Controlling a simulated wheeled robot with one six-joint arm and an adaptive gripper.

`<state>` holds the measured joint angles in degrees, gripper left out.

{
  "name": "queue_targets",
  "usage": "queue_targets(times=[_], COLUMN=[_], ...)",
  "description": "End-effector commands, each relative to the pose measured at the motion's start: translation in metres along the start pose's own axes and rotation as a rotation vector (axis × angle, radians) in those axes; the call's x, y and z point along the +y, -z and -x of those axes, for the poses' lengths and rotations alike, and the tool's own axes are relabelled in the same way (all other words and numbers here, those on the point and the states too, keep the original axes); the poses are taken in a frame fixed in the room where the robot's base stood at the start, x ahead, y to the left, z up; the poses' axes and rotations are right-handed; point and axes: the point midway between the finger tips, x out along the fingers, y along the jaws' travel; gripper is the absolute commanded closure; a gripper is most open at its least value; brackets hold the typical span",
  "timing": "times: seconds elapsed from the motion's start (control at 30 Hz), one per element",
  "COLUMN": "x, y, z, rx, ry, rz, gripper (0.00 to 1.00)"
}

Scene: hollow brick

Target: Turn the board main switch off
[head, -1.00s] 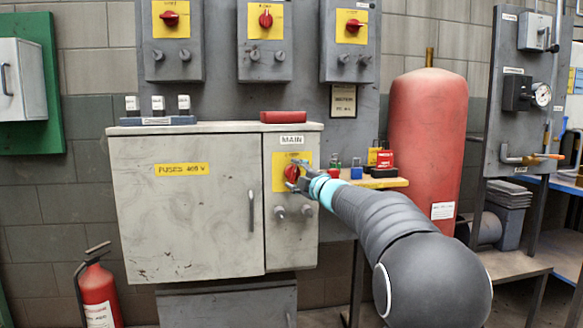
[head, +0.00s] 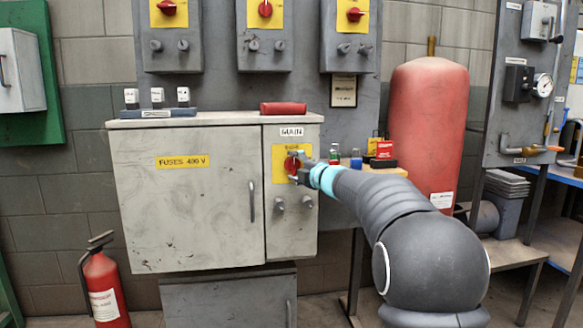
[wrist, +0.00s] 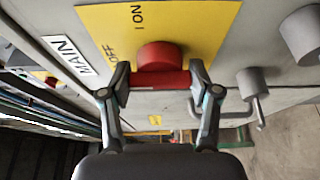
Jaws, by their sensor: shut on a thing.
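The main switch is a red rotary knob (wrist: 162,58) on a yellow plate (wrist: 205,30) marked ON and OFF, beside the MAIN label (wrist: 70,54). In the head view the knob (head: 291,165) is on the narrow right door of the grey cabinet, partly hidden by my gripper (head: 302,170). In the wrist view my gripper (wrist: 158,86) is shut on the knob's red bar, with one fingertip at each end. The bar lies level across that picture. I cannot tell for sure which mark it points to.
Two grey knobs (head: 293,204) sit below the main switch; one also shows close to my right finger in the wrist view (wrist: 252,84). Three red switches on yellow plates are above. A red tank (head: 428,130) stands right of the cabinet, and a fire extinguisher (head: 103,290) at lower left.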

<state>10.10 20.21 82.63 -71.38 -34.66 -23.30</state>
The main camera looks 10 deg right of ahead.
Motion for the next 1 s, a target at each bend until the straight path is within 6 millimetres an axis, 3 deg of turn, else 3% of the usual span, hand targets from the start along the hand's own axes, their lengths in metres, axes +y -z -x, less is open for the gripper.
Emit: queue_targets(times=[0.03,0.07,0.1,0.53,1.0], x=[0.000,0.000,0.000,0.001,0.001], y=[0.000,0.000,0.000,-0.001,-0.001], z=[0.000,0.000,0.000,0.009,0.094], rx=[0.000,0.000,0.000,-0.003,-0.003], ry=[0.000,0.000,0.000,0.000,0.000], rz=[0.002,0.002,0.002,0.000,0.001], gripper=[0.73,0.31,0.27,0.27,0.27])
